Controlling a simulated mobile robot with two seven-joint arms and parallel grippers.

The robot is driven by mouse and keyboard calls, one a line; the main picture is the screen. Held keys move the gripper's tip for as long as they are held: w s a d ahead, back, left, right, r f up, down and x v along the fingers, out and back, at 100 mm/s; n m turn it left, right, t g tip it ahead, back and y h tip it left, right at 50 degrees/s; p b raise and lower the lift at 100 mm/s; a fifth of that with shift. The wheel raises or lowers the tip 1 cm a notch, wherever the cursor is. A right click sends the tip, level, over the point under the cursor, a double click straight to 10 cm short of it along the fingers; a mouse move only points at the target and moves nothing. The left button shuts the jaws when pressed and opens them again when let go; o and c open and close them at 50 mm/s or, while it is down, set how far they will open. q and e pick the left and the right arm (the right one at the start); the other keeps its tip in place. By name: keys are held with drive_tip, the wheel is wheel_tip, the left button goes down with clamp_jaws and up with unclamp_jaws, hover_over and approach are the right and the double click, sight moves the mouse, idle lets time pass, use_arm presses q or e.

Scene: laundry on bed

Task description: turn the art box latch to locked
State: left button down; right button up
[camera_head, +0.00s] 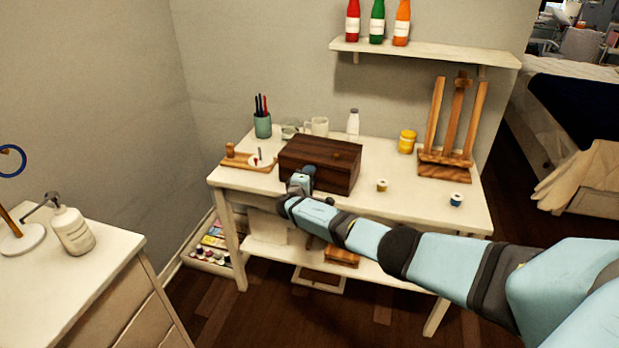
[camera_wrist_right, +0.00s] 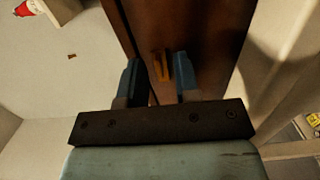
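The art box (camera_head: 330,155) is a dark brown wooden box with its lid down, standing on the white table. My right gripper (camera_head: 303,176) is at the left part of the box's front face. In the right wrist view, the box's brown face (camera_wrist_right: 215,35) fills the middle. A small brass-coloured latch (camera_wrist_right: 161,66) shows there between the two blue fingertips of my right gripper (camera_wrist_right: 158,62). The fingers are apart, with a gap visible on either side of the latch; contact is not visible. The gripper hides the latch in the head view. My left gripper is not in view.
The white table (camera_head: 420,212) also holds a pen cup (camera_head: 263,126), mugs, a white bottle (camera_head: 353,123), a yellow jar (camera_head: 407,141), two small spools and a wooden easel (camera_head: 447,135). A wooden board (camera_head: 240,160) lies left of the box.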

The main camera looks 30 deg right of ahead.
drive_tip(key=shift+w+d, duration=0.1)
drive_tip(key=shift+d, duration=0.05)
drive_tip(key=shift+c, duration=0.4)
clamp_jaws()
